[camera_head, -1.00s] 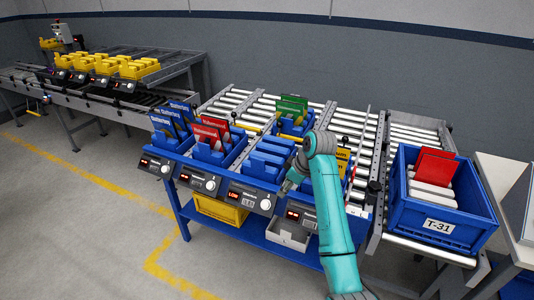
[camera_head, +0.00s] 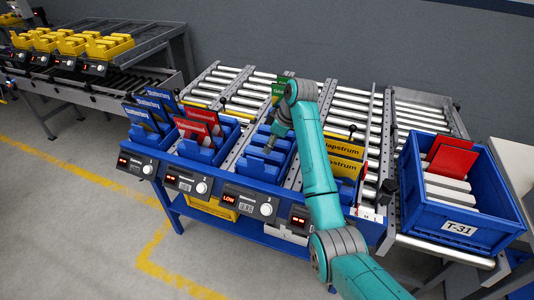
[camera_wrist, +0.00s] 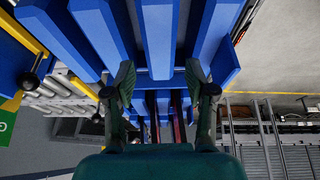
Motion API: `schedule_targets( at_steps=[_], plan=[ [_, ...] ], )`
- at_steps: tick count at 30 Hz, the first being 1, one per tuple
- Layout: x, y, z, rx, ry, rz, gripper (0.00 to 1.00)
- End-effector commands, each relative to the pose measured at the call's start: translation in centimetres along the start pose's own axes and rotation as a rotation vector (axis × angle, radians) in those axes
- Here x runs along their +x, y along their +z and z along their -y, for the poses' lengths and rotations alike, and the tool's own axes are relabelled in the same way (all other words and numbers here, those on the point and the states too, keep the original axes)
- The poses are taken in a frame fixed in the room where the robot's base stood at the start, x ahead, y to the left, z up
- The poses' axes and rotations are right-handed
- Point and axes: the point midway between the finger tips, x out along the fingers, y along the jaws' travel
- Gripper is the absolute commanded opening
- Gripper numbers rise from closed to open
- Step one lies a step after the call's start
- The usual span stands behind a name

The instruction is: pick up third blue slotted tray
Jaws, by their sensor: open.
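The third blue slotted tray (camera_head: 262,165) stands in the third lane of the rack, counted from the left. It holds no cards, and its display reads LOW. My gripper (camera_head: 270,146) is over this tray, pointing down, and my arm hides part of the space behind it. In the wrist view, blue slotted dividers (camera_wrist: 158,35) fill the top of the picture. My gripper (camera_wrist: 162,90) shows there with its two fingers spread apart and nothing held between them. I cannot tell whether the fingers touch the tray.
Trays with blue cards (camera_head: 150,112) and red cards (camera_head: 197,125) stand to the left. Yellow cards (camera_head: 343,160) stand to the right, partly behind my arm. A blue crate T-31 (camera_head: 460,228) with a red card is at far right. Green cards (camera_head: 278,88) are behind.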

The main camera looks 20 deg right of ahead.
Motion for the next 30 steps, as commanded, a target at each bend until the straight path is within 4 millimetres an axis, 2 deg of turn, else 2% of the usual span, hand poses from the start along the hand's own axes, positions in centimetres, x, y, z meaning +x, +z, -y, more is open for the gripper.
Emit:
schedule_targets(
  at_steps=[3,8,18,28,30],
  plan=[
    [1.3,0.0,0.0,0.0,0.0,0.0,0.55],
    [2.2,0.0,0.0,0.0,0.0,0.0,0.55],
    [6.4,0.2,0.0,0.0,0.0,-0.001,0.55],
    [7.0,0.2,0.0,0.0,0.001,-0.001,0.55],
    [7.0,0.2,0.0,0.0,0.001,-0.001,0.38]
  ],
)
